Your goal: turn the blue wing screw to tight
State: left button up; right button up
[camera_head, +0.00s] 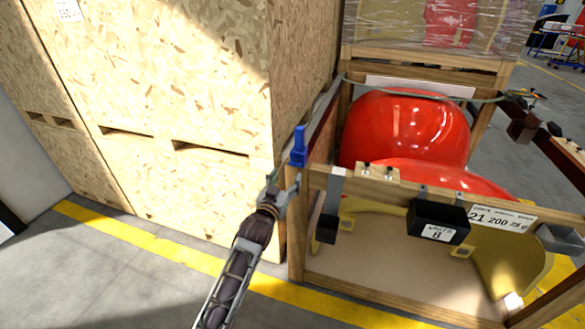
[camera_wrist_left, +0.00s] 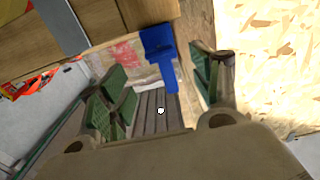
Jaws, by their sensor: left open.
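The blue wing screw (camera_head: 299,148) stands upright at the left corner post of the wooden crate frame (camera_head: 294,250) in the head view. My left gripper (camera_head: 284,185) is just below it at that corner, open and empty. In the left wrist view the blue wing screw (camera_wrist_left: 158,48) is ahead, between and beyond the two green-padded fingers of the left gripper (camera_wrist_left: 160,88). A gap shows between the screw and both fingers. How far the screw is turned cannot be told. My right gripper is not in view.
Tall chipboard crates (camera_head: 210,90) stand close on the left. Red nosecones (camera_head: 405,130) lie inside the wooden frame. A black box (camera_head: 438,222) is on the front rail. Grey floor with a yellow line (camera_head: 150,240) is open in front.

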aim_at(293, 165)
pick_arm(q)
jog(key=shift+x, duration=3.5)
jog(key=shift+w+d, duration=0.1)
jog(key=shift+w, duration=0.1)
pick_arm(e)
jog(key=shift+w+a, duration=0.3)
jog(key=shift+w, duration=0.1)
pick_arm(q)
jog(key=c, duration=1)
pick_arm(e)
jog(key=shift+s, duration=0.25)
